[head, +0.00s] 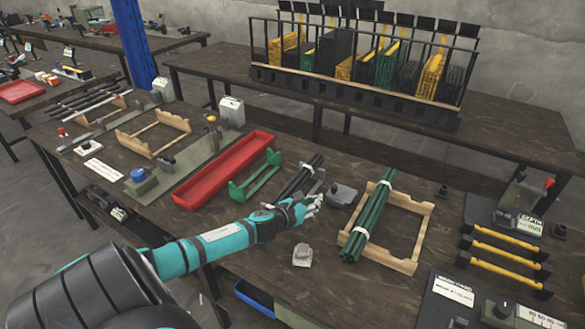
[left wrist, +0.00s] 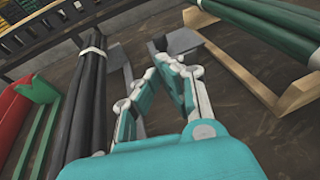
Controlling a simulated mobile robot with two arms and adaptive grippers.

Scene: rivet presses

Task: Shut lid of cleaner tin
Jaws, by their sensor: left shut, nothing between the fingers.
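A small dark grey tin (head: 342,194), which looks like the cleaner tin, sits on the table between the black rod bundle and the wooden frame. In the left wrist view the grey tin (left wrist: 181,41) shows just beyond my fingertips; I cannot tell clearly how far its lid stands open. My left gripper (head: 317,203) is shut and empty, close to the tin's left side. In the left wrist view its fingers (left wrist: 160,68) come together at the tips and partly hide the tin. Whether they touch it is unclear. My right gripper is not in view.
Black rods (head: 300,178) lie left of the gripper. Green rods (head: 368,220) rest across a wooden frame (head: 428,222) on the right. A green holder (head: 258,178) and red tray (head: 225,170) stand further left. A crumpled grey piece (head: 302,255) lies in front.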

